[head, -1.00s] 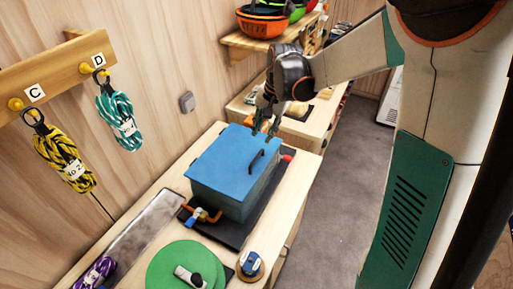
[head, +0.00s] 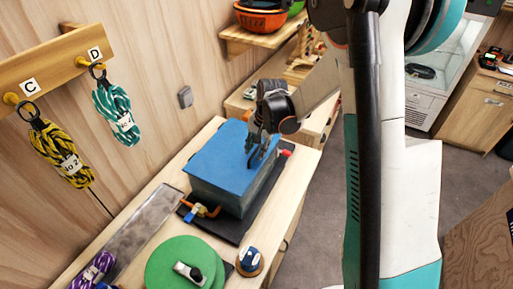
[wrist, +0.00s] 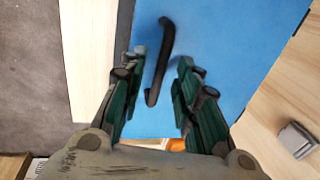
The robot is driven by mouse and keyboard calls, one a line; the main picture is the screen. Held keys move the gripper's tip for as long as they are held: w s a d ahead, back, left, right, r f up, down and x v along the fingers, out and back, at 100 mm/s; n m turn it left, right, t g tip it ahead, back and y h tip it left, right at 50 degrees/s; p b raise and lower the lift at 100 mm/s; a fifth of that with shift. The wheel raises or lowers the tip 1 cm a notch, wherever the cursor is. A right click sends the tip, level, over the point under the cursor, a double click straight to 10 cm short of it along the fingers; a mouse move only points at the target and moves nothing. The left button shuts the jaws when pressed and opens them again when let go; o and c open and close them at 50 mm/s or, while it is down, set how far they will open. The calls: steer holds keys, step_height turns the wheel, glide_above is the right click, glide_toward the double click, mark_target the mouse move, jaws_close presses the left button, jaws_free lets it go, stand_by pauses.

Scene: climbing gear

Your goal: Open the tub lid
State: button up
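The tub (head: 236,196) is a grey-blue box with a flat blue lid (head: 220,160), and the lid lies closed on it. A black bar handle stands on the lid near its right edge; the wrist view shows this handle (wrist: 160,62) clearly. My gripper (head: 262,158) is over the right part of the lid, at the handle. In the wrist view my gripper (wrist: 158,82) is open, with one green finger on each side of the handle's near end. No finger visibly touches the handle. In the head view the gripper partly hides the handle.
The tub stands on a dark mat (head: 228,232) on a wooden bench. An orange and blue clamp-like item (head: 196,210) lies by its near left side. A green disc (head: 184,268) and a blue-topped round item (head: 249,262) are nearer. Coiled ropes hang on the left wall.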

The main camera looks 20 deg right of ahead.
jaws_close()
